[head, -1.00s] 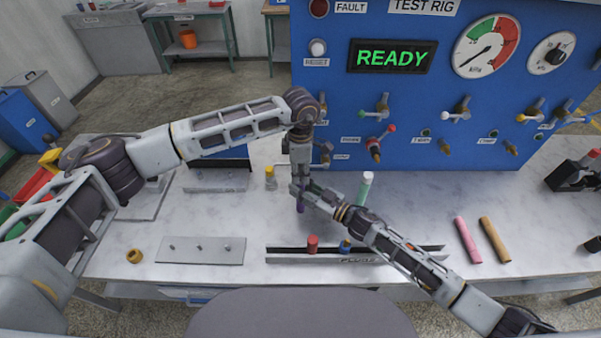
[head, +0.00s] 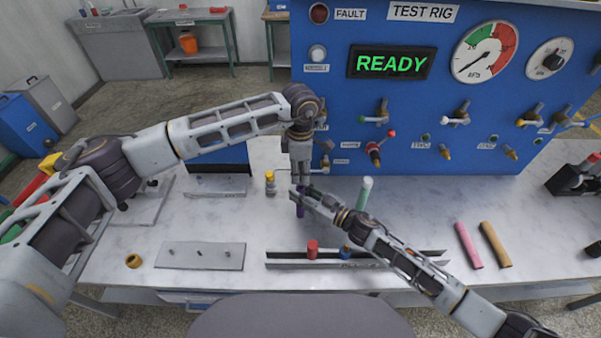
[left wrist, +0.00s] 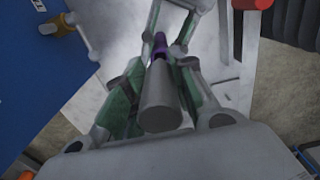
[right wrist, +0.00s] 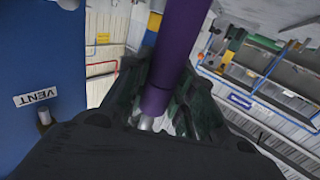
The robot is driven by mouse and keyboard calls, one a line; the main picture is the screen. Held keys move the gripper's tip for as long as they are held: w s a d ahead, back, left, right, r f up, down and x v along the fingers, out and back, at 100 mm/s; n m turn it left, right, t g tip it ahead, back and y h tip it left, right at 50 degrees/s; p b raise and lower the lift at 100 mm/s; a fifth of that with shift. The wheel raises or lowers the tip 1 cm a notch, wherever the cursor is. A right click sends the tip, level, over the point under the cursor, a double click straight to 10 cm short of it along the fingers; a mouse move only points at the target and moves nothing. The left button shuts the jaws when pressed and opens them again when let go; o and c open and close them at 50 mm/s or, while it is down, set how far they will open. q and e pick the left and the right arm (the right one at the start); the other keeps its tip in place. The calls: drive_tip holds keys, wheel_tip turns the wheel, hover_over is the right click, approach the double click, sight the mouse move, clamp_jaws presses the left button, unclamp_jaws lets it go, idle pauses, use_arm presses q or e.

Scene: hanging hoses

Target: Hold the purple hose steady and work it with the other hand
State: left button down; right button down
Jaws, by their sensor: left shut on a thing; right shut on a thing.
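The purple hose (head: 300,210) hangs about upright in front of the test rig, mostly hidden by my grippers in the head view. In the left wrist view, my left gripper (left wrist: 155,85) is shut around a grey cylinder (left wrist: 160,105), with a bit of purple hose (left wrist: 160,42) beyond it. My right gripper (head: 302,196) is just below the left one and comes in from the right. In the right wrist view, its fingers are shut around the purple hose (right wrist: 172,60), and a small silvery piece (right wrist: 146,122) shows at its near end.
The blue test rig (head: 400,120) with valves and gauge stands behind. A white-green cylinder (head: 364,192) stands close right of the grippers, a yellow-topped fitting (head: 270,183) close left. A grey rail (head: 400,259) with red and blue pieces lies in front. Pink (head: 467,244) and tan (head: 495,243) tubes lie right.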

use_arm(q)
drive_tip(key=shift+r, duration=1.35)
drive_tip(key=shift+r, duration=1.25)
use_arm(e)
drive_tip(key=c, duration=1.1)
unclamp_jaws()
drive_tip(key=shift+v, duration=6)
